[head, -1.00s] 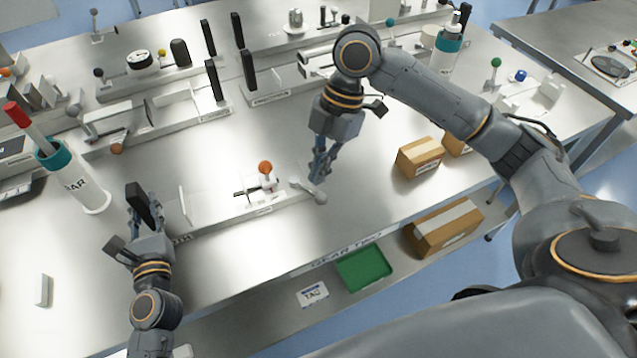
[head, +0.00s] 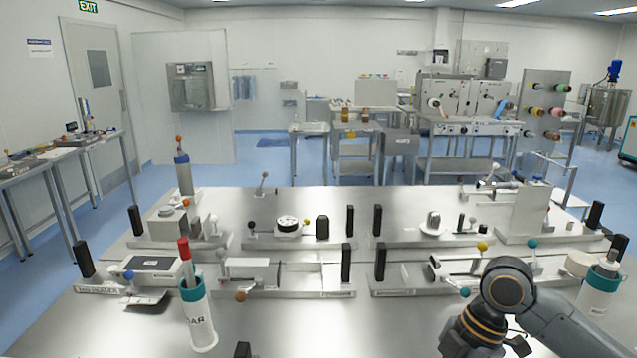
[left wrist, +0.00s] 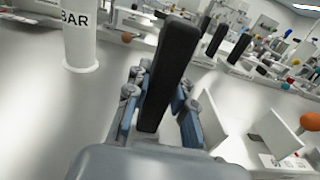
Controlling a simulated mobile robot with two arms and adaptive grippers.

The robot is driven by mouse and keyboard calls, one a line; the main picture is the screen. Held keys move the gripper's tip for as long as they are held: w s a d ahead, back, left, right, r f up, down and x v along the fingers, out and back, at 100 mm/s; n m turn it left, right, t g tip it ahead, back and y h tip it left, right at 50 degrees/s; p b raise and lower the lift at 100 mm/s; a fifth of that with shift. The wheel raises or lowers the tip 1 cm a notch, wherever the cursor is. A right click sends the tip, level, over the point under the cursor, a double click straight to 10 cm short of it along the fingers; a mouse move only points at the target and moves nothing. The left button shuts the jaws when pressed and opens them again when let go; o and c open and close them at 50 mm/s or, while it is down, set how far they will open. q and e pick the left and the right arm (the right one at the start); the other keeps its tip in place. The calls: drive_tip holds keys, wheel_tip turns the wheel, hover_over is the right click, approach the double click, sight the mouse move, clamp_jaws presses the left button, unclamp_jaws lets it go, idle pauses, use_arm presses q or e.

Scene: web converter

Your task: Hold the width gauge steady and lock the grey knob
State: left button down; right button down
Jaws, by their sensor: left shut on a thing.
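My left gripper (left wrist: 160,108) is shut on an upright black handle (left wrist: 170,65) in the left wrist view; its fingers lie on both sides of it. In the head view only the black handle's top (head: 242,350) shows at the bottom edge. To the right of the gripper in the left wrist view are a white upright plate (left wrist: 275,133) and an orange ball knob (left wrist: 310,121), cut by the edge. I cannot pick out the width gauge by name, nor the grey knob.
A white BAR holder (head: 200,318) with a red-tipped rod stands left of centre. Fixtures with black posts, such as this post (head: 347,262), fill the bench behind. Another white holder (head: 598,295) stands far right.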

use_arm(q)
drive_tip(key=shift+f, duration=0.25)
drive_tip(key=c, duration=1.2)
unclamp_jaws()
drive_tip(key=shift+r, duration=0.1)
drive_tip(key=shift+o, duration=0.7)
drive_tip(key=shift+r, duration=0.1)
drive_tip(key=s, duration=1.2)
drive_tip(key=shift+a, duration=0.35)
